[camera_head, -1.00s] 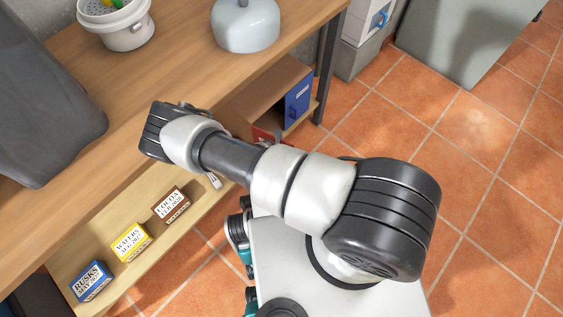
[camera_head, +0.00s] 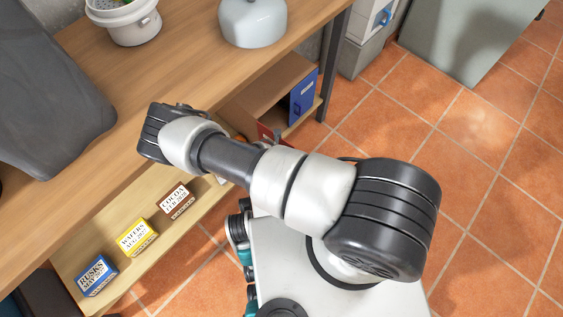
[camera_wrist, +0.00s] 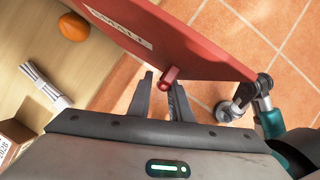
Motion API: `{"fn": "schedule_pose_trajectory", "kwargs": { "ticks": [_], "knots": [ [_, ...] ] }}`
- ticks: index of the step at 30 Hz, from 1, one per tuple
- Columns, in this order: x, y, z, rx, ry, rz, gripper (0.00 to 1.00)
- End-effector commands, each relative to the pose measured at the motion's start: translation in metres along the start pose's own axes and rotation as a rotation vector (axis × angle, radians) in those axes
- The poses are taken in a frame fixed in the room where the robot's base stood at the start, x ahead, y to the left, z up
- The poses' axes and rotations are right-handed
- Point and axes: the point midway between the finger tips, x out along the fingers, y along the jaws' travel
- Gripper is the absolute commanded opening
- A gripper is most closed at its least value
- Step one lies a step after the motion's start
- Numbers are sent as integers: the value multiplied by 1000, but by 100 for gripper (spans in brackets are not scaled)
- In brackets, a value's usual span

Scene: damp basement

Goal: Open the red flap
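The red flap (camera_wrist: 185,38) spans the top of the wrist view, with a pale label reading "SMALL" and a small red knob (camera_wrist: 168,76) near its lower edge. My gripper (camera_wrist: 162,82) has its two fingers apart, with the knob between or just beyond their tips. The knob looks closer to the right finger; contact is unclear. In the head view, a small part of the red flap (camera_head: 265,133) shows beyond my arm, at the wooden box under the table. My fingers are hidden there. How far the flap stands open is hard to tell.
A blue flap (camera_head: 303,97) is at the box's right end. An orange (camera_wrist: 73,27) and a white bundle (camera_wrist: 45,86) lie on the lower shelf, near the cocoa (camera_head: 174,201), wafers (camera_head: 137,237) and rusks (camera_head: 97,275) boxes.

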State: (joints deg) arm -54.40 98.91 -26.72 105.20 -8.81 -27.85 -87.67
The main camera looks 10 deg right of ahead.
Motion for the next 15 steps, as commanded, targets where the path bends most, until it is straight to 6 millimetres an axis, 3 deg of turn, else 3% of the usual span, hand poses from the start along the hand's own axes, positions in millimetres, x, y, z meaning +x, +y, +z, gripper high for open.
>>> {"fn": "schedule_pose_trajectory", "kwargs": {
  "ticks": [9,15],
  "knots": [
    [-3,-1,1,3,-2,-1,17],
    [-34,0,2,2,-2,-1,17]
  ]
}}
